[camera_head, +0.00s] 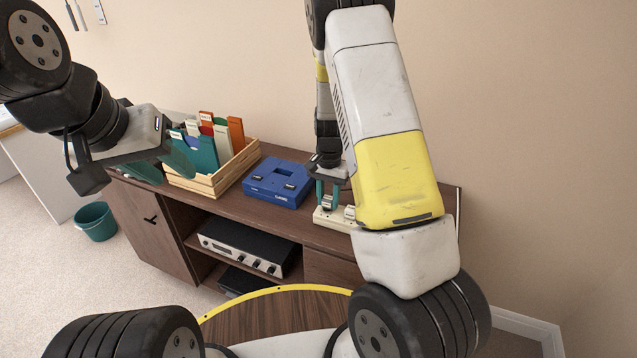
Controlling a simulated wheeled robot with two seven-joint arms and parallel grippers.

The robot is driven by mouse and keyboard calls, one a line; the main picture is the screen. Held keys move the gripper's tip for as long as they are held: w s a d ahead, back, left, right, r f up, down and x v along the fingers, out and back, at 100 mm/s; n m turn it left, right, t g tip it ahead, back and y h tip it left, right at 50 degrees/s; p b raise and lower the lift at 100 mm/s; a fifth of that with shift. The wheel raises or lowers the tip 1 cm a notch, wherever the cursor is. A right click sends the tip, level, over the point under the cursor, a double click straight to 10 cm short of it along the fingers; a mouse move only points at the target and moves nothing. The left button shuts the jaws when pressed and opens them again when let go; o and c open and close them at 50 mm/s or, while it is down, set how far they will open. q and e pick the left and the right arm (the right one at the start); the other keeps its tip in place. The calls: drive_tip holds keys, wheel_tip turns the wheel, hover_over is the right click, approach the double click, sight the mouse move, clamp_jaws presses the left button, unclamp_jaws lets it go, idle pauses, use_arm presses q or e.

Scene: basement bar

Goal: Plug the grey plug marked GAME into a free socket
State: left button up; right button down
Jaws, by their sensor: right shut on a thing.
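My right gripper (328,192) reaches down over the pale power strip (333,219) near the right end of the cabinet top. Its teal fingers are shut on a small plug (328,204) at the strip's left part. The plug's marking is too small to read, and I cannot tell whether it is seated in a socket. Another light plug (350,212) stands on the strip to the right. My arm hides the strip's right end. My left gripper (163,170) is open and empty, in front of the wooden file crate in this view.
A blue case (278,184) with dark pieces on top lies left of the strip. The wooden crate (222,178) holds several coloured folders. Below is a silver receiver (243,247) in an open shelf. A teal bin (96,222) stands on the carpet at left.

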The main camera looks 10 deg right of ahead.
drive_tip(key=shift+f, duration=0.55)
idle(1.2)
drive_tip(key=c, duration=1)
unclamp_jaws()
drive_tip(key=shift+o, duration=0.2)
wheel_tip(320, 180, up, 8)
drive_tip(key=shift+f, duration=0.1)
